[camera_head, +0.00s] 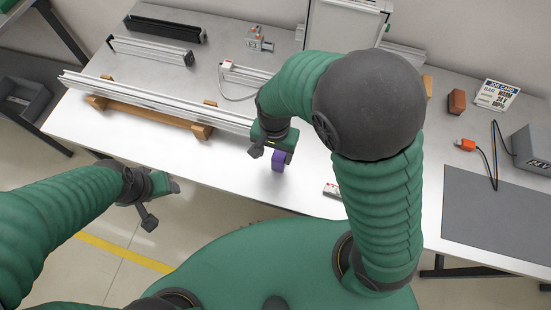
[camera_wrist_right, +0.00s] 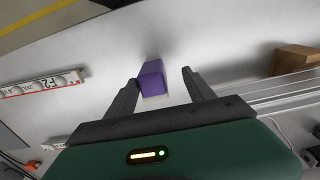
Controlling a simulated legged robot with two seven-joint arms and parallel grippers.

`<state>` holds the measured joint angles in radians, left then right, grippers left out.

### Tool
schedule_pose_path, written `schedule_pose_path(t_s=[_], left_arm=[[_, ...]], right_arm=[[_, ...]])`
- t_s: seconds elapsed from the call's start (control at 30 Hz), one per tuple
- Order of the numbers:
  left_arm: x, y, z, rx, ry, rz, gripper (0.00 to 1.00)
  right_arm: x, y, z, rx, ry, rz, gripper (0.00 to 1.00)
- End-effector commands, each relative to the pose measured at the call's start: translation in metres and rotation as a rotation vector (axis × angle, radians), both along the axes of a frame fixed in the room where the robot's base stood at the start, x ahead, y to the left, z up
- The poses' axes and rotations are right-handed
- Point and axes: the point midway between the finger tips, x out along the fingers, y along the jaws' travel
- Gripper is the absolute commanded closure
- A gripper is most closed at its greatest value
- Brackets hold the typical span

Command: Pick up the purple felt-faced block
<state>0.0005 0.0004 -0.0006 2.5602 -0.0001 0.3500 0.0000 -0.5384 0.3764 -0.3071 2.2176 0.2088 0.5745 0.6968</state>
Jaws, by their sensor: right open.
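The purple block (camera_head: 278,161) stands on the white table near its front edge. My right gripper (camera_head: 273,152) is just above and at it in the head view and hides part of it. In the right wrist view the purple block (camera_wrist_right: 152,79) sits between the two open fingers of my right gripper (camera_wrist_right: 160,84), closer to the left finger. A pale face shows at its near end. I cannot tell whether a finger touches it. My left gripper (camera_head: 158,198) is off the table's front edge, at the left, away from the block; its jaws are not clear.
A long aluminium rail (camera_head: 160,103) lies on wooden supports (camera_head: 200,132) left of the block. A white and red strip (camera_head: 332,190) lies to the right, near the front edge. A grey mat (camera_head: 495,215) and a grey box (camera_head: 533,148) are farther right.

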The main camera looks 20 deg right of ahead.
Motion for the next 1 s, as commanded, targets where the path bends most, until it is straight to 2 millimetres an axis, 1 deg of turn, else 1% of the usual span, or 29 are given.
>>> schedule_pose_path(t_s=[0.13,0.3,0.33,0.43,0.6,0.67,1.0], left_arm=[[0.0,0.0,-0.003,0.0,-0.001,-0.001,0.42],[0.0,-0.001,-0.008,0.0,-0.001,-0.001,0.42],[0.0,-0.001,-0.008,0.0,-0.001,-0.002,0.42],[0.0,0.0,-0.008,0.0,-0.001,-0.001,0.42],[0.0,0.0,-0.008,0.0,-0.001,-0.001,0.42],[0.0,0.0,-0.008,0.0,-0.001,-0.001,0.42],[0.0,0.0,-0.008,0.0,-0.001,-0.001,0.42]], right_arm=[[-0.001,-0.004,-0.016,0.001,0.001,-0.003,0.38],[0.001,-0.004,-0.048,-0.003,0.001,-0.002,0.38],[0.001,-0.003,-0.052,-0.002,0.002,-0.001,0.38],[0.001,-0.002,-0.058,-0.002,-0.001,0.0,0.38],[0.001,-0.002,-0.057,-0.002,-0.002,0.0,0.38],[0.001,-0.003,-0.057,0.0,-0.002,0.0,0.45],[0.001,-0.004,-0.057,0.0,-0.001,-0.001,0.89]])
